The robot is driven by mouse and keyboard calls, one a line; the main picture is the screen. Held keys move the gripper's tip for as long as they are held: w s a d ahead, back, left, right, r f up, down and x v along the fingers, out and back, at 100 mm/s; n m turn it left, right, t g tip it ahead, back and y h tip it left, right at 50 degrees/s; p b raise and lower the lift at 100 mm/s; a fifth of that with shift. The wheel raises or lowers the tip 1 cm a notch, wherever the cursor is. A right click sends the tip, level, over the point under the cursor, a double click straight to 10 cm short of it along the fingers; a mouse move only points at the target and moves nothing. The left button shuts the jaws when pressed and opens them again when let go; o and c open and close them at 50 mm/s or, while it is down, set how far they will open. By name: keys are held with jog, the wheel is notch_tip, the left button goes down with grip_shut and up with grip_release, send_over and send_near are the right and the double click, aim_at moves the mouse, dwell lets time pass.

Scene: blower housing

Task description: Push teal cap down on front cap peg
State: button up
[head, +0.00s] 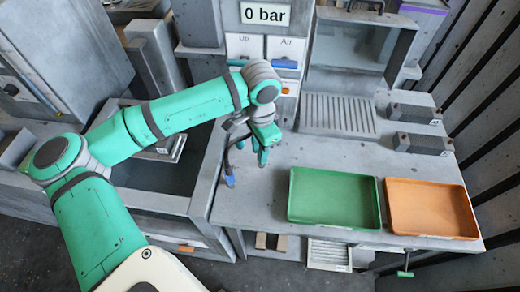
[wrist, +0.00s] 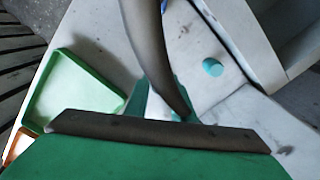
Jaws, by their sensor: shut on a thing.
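A small round teal cap (wrist: 213,67) stands on the pale worktop in the upper right of the wrist view, apart from my fingers. Whether it sits on a peg cannot be told. My gripper (head: 262,157) points down over the left part of the worktop in the head view. Its green fingers (wrist: 162,101) show in the wrist view with a dark curved hose (wrist: 153,50) running between them. My gripper appears shut on this hose, though its grip is partly hidden. The hose hangs left of my gripper in the head view, with a blue end (head: 229,180).
A green tray (head: 334,226) and an orange tray (head: 432,234) stand on the worktop (head: 310,155) to the right. Grey blocks lie at the back right. A panel (head: 268,50) with a "0 bar" sign stands behind. A deep open basin (head: 168,180) lies left.

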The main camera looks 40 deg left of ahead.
jog(key=shift+f, duration=0.4)
jog(key=shift+f, duration=0.3)
jog(key=shift+f, duration=0.9)
dwell(1.2)
jog(key=o, duration=1.1)
jog(key=shift+r, duration=0.1)
notch_tip(320, 180, up, 11)
jog(key=shift+f, duration=0.2)
dwell(0.3)
